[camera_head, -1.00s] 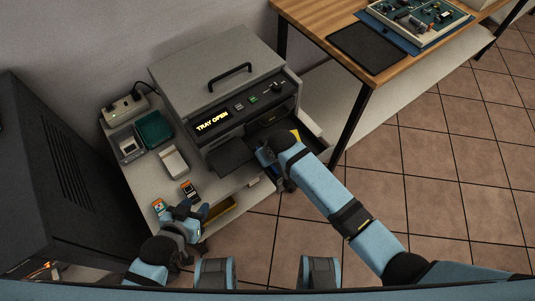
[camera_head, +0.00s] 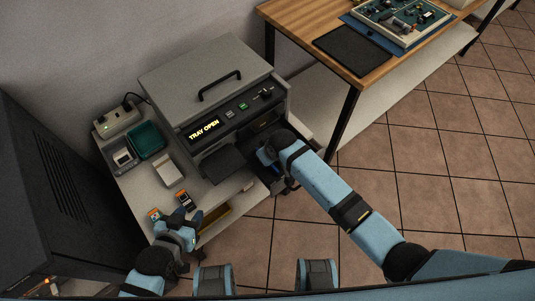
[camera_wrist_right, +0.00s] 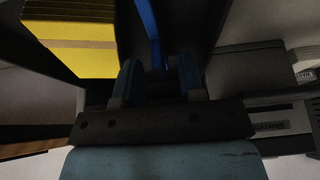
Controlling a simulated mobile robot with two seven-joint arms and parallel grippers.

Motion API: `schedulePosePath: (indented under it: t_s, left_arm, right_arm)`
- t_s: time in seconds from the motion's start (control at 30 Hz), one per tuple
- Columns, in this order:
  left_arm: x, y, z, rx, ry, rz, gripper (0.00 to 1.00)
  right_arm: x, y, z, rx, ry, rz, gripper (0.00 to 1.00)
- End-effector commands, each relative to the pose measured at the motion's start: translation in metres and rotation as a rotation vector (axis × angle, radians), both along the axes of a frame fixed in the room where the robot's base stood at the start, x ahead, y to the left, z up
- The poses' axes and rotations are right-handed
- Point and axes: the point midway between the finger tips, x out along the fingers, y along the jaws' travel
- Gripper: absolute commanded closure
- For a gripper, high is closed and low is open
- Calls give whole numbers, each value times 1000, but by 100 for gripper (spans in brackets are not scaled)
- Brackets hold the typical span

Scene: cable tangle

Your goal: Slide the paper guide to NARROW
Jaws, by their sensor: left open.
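The printer (camera_head: 205,85) is a grey box with a black handle, and its lit display (camera_head: 204,130) reads TRAY OPEN. Its dark paper tray (camera_head: 287,177) is out at the front right, mostly hidden by my right arm. My right gripper (camera_head: 268,157) is at the tray. In the right wrist view a blue upright bar (camera_wrist_right: 149,30), which looks like the paper guide, stands between the spread fingers of this gripper (camera_wrist_right: 157,82). I see no clear contact. NARROW marks are not readable. My left gripper (camera_head: 191,218) is open and empty above the front of the side table.
The pale side table (camera_head: 222,192) also holds a power strip (camera_head: 118,120), a teal tray (camera_head: 146,141) and small boxes. A dark cabinet (camera_head: 60,190) stands at left. A wooden bench (camera_head: 290,22) is at the upper right. Yellow stacked material (camera_wrist_right: 70,45) lies beside the right gripper.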

Motion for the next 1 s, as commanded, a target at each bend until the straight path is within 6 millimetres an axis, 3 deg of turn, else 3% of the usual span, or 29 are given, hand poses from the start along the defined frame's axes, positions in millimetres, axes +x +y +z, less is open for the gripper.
schedulePosePath:
  t_s: [0.23,0.7,1.0]
  left_arm:
    - [0,0,4,0,-2,1,57]
    - [-1,1,14,7,-11,-3,57]
    - [-1,1,16,11,-19,-5,57]
  right_arm:
    - [-4,-3,13,1,-1,0,64]
    - [-34,-25,104,2,-2,0,64]
    - [-43,-31,127,0,0,0,64]
